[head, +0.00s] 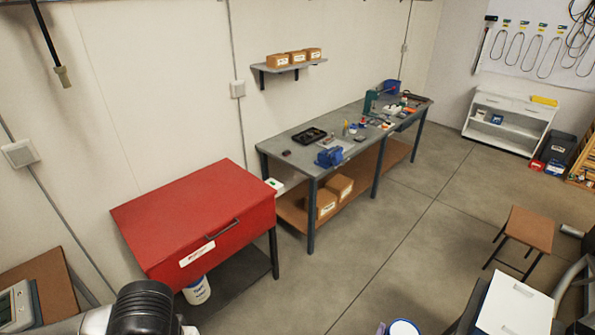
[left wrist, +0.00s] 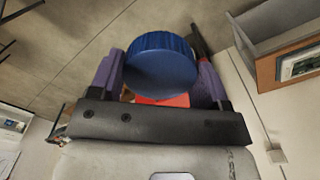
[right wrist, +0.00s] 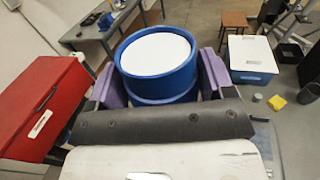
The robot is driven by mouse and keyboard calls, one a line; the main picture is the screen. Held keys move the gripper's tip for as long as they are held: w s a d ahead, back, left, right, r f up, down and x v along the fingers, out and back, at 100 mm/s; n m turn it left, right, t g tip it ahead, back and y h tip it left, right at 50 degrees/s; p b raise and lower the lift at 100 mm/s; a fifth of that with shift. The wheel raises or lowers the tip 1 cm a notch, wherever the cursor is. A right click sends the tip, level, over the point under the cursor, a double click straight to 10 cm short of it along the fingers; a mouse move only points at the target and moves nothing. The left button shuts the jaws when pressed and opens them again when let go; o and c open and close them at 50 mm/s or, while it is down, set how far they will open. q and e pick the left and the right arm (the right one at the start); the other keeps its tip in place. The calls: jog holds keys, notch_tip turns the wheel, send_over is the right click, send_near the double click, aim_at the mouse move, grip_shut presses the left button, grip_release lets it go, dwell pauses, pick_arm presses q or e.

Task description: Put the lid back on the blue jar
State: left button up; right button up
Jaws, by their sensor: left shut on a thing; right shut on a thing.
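The lid (left wrist: 160,68) is a dark blue disc with a ribbed rim. It sits between the purple fingers of my left gripper (left wrist: 158,75), which is shut on it. The blue jar (right wrist: 158,88) shows in the right wrist view, with a blue rim around a round white top face and no lid on it. My right gripper (right wrist: 161,82) is shut on the jar, one purple finger on each side. The jar's rim also shows at the bottom edge of the head view (head: 403,327). Lid and jar are apart; the lid is not visible in the head view.
A red slant-topped cabinet (head: 200,215) stands at the left wall, with a white bucket (head: 197,290) below. A cluttered workbench (head: 290,140) stands behind it. A white-topped blue box (right wrist: 252,55) and a brown stool (head: 527,228) are at the right. The middle floor is clear.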

pick_arm(q)
jog(key=shift+s+r, duration=0.1)
jog(key=shift+r, duration=0.3)
pick_arm(e)
jog(key=shift+r, duration=0.4)
jog(key=w+a+f+n+t+y, duration=0.1)
jog(key=w+a+f+n+y, duration=0.1)
jog(key=a+n+y, duration=0.6)
jog(key=a+y, duration=0.4)
jog(key=a, duration=0.2)
jog(key=shift+a+t+y, duration=0.3)
jog(key=shift+a+t, duration=0.05)
jog(key=shift+t, duration=0.05)
jog(key=shift+w+f, duration=0.1)
jog(key=shift+f, duration=0.05)
pick_arm(q)
jog(key=w+d+r+m, duration=0.1)
jog(key=w+d, duration=0.3)
jog(key=d, duration=0.8)
jog(key=w+d+r+m, duration=0.1)
jog(key=w+d, duration=0.3)
jog(key=d, duration=0.9)
jog(key=shift+w+r, duration=0.2)
jog(key=shift+r, duration=0.45)
jog(key=shift+f, duration=0.1)
jog(key=shift+f, duration=1.9)
